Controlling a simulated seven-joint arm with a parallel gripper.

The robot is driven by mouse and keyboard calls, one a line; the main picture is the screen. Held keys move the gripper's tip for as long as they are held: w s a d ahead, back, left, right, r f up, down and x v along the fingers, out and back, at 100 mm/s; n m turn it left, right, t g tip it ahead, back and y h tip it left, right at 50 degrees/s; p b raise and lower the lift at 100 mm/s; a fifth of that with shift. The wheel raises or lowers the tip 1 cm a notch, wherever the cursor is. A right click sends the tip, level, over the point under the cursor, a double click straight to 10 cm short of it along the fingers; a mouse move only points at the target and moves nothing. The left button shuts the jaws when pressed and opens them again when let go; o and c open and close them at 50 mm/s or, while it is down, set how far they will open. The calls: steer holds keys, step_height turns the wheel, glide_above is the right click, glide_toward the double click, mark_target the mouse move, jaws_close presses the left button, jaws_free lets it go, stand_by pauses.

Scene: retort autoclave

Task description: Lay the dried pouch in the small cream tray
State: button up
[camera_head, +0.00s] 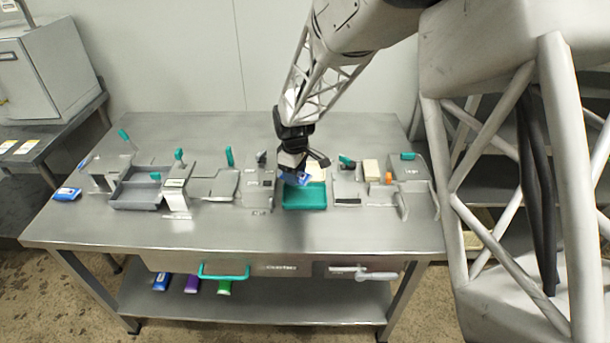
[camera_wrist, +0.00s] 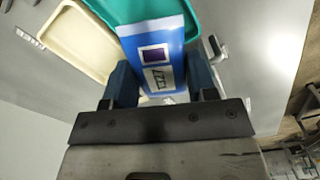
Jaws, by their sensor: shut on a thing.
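My gripper (camera_head: 293,166) is shut on a blue pouch (camera_head: 296,180) with a white end and a printed label. In the wrist view the pouch (camera_wrist: 155,60) sits between the two dark fingers of the gripper (camera_wrist: 161,88). It is held tilted above the teal tray (camera_head: 305,205).
A grey divided tray (camera_head: 137,197) and several metal fixtures with teal handles stand along the bench. Another blue pouch (camera_head: 67,194) lies at the bench's left end. A cream block (camera_head: 371,170) stands to the right. The bench front (camera_head: 240,235) is clear.

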steer(key=s+d+f+n, duration=0.1)
steer(key=d, duration=0.1)
steer(key=s+d+f+n, duration=0.1)
steer(key=d+n, duration=0.1)
steer(key=s+d+f+n, duration=0.1)
steer(key=s+d, duration=0.1)
steer(key=shift+d+n, duration=0.3)
steer(key=shift+n, duration=0.1)
steer(key=shift+w, duration=0.1)
glide_toward(318, 174)
steer(key=a+f, duration=0.1)
steer(key=a, duration=0.1)
steer(key=s+a+f, duration=0.1)
steer(key=a+f, duration=0.1)
steer(key=shift+a+f, duration=0.1)
steer(key=shift+f, duration=0.05)
steer(key=shift+w, duration=0.1)
stand_by(0.5)
steer(key=shift+w+a+f, duration=0.1)
steer(key=shift+w, duration=0.15)
steer(key=shift+f, duration=1.7)
steer(key=shift+f, duration=0.15)
steer(key=o, duration=0.6)
steer(key=shift+o, duration=0.2)
